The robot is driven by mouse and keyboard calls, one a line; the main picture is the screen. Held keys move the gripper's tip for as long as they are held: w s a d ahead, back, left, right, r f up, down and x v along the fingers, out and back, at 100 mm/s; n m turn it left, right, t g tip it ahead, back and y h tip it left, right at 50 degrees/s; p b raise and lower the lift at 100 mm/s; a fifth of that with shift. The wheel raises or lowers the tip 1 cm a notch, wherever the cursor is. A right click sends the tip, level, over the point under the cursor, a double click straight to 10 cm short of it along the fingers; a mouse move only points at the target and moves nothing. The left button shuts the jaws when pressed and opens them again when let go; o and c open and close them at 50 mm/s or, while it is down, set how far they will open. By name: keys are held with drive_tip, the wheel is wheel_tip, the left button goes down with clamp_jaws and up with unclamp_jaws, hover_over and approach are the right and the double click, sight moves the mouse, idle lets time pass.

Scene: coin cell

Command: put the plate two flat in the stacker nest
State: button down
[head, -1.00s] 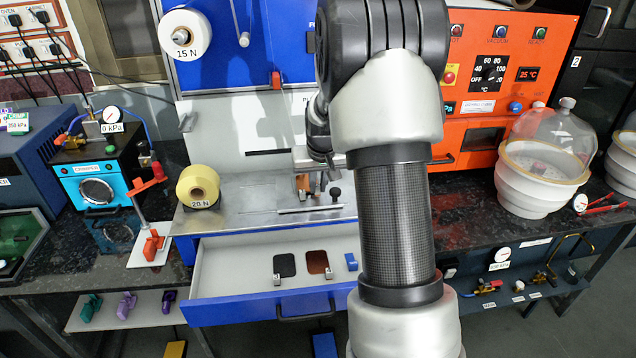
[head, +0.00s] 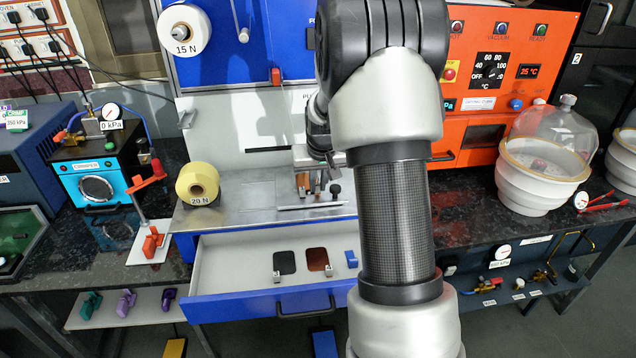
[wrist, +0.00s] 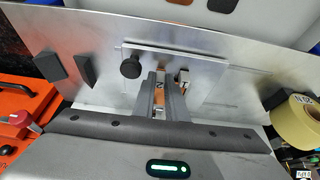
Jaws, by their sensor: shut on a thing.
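My gripper (wrist: 163,95) is over the stacker's metal bed and is shut on a small copper-coloured plate (wrist: 160,101), which carries a dark mark. The plate is narrow in view between the fingers; whether it lies flat or touches the bed cannot be told. In the head view, my gripper (head: 304,184) is partly hidden by my arm. The stacker nest area has a straight metal bar (wrist: 180,53) and a black knob (wrist: 130,68) beside my fingers; the nest's own outline is mostly hidden. The bar also shows in the head view (head: 310,207).
Below the bed, an open white-lined drawer (head: 230,278) holds a black plate (head: 285,262) and a copper plate (head: 317,259). A yellow roll (head: 198,183) stands at the bed's left. An orange oven unit (head: 510,80) and a glass-domed vessel (head: 545,165) are at the right.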

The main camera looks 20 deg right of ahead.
drive_tip(key=shift+f, duration=0.3)
drive_tip(key=c, duration=1.7)
unclamp_jaws()
drive_tip(key=shift+r, duration=0.15)
